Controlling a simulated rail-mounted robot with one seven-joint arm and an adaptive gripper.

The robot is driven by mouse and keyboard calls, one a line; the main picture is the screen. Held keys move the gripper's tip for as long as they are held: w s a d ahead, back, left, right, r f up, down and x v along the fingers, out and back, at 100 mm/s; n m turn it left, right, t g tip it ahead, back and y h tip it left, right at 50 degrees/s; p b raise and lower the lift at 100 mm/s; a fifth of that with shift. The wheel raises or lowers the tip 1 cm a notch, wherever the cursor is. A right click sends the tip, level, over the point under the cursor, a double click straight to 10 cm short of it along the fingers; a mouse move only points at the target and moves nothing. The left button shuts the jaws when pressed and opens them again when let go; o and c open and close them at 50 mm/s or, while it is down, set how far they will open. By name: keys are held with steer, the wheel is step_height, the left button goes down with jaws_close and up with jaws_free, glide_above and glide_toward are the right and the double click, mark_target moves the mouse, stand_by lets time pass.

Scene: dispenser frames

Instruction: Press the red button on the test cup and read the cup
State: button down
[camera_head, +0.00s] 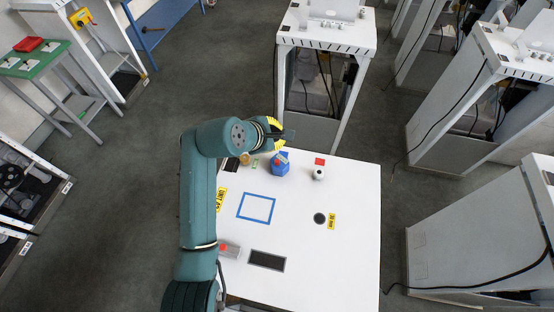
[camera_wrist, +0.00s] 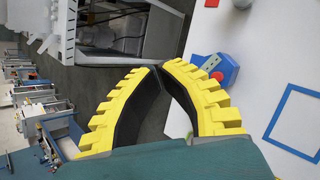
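A blue object (camera_head: 281,168) with a red spot stands near the back edge of the white table. In the wrist view the blue object (camera_wrist: 226,68) shows a grey panel with dark dots and a red button (camera_wrist: 217,76); I take it to be the test cup. I cannot make out any reading. My gripper (camera_head: 284,135), with yellow ribbed fingers, is above the table's back edge, beyond the blue object. In the wrist view my gripper (camera_wrist: 160,68) has its fingertips together with nothing between them, apart from the blue object.
A small white cup-like object (camera_head: 319,173) with a dark top stands right of the blue object, near a red square (camera_head: 320,161). A blue square outline (camera_head: 256,222) on the table is empty. A grey box with red (camera_head: 229,250) lies front left. A white cabinet (camera_head: 327,45) stands behind.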

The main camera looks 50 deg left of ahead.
steer(key=shift+f, duration=0.15)
steer(key=b, duration=0.7)
glide_above(278, 159)
step_height(278, 159, down, 7)
steer(key=shift+a+r, duration=0.1)
steer(key=shift+f, duration=0.85)
steer(key=shift+f, duration=0.1)
steer(key=shift+f, duration=0.35)
steer(key=shift+f, duration=0.65)
stand_by(0.6)
steer(key=shift+r+p, duration=1.1)
steer(key=shift+p, duration=0.25)
